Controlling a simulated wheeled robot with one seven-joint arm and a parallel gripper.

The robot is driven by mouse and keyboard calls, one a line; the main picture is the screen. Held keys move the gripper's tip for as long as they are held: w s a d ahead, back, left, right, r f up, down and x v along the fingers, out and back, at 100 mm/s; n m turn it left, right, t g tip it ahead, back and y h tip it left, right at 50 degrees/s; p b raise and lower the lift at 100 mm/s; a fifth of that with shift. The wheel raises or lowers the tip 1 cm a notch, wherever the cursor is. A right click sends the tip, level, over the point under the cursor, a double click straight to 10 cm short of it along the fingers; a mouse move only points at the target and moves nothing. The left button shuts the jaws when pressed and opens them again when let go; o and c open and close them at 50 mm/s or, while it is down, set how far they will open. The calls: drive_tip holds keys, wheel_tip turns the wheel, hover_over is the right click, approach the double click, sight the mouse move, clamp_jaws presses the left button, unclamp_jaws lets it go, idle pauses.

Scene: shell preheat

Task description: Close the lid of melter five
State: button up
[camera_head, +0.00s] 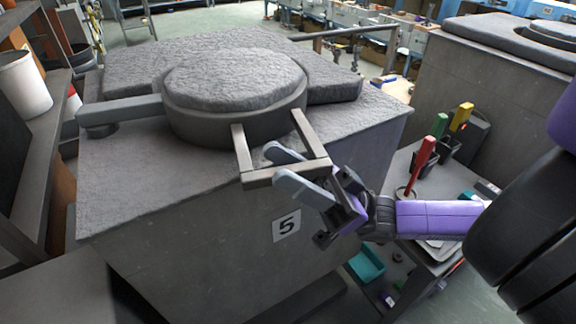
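Melter five (190,245) is a large grey box with a "5" label (286,225) on its front. Its round grey lid (235,82) lies flat over the top, joined to an arm at the left. The lid's square-bar handle (256,178) sticks out from its front edge toward me. My gripper (280,168) is at the handle's right end, with its two grey fingers spread apart. The handle's outer bar runs between or just beside the fingers; I cannot tell whether they touch it. Whether a gap remains under the lid is not clear.
A cart (455,185) with red, green and yellow-handled tools stands close on the right. Another grey melter (490,85) is behind it. A shelf with a white bucket (24,84) is at the left. Grey floor shows at the lower right.

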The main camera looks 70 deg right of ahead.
drive_tip(key=b+v, duration=0.3)
drive_tip(key=v, duration=0.4)
drive_tip(key=shift+s+d+f, duration=0.15)
drive_tip(key=shift+s+f, duration=0.05)
drive_tip(key=shift+f, duration=0.1)
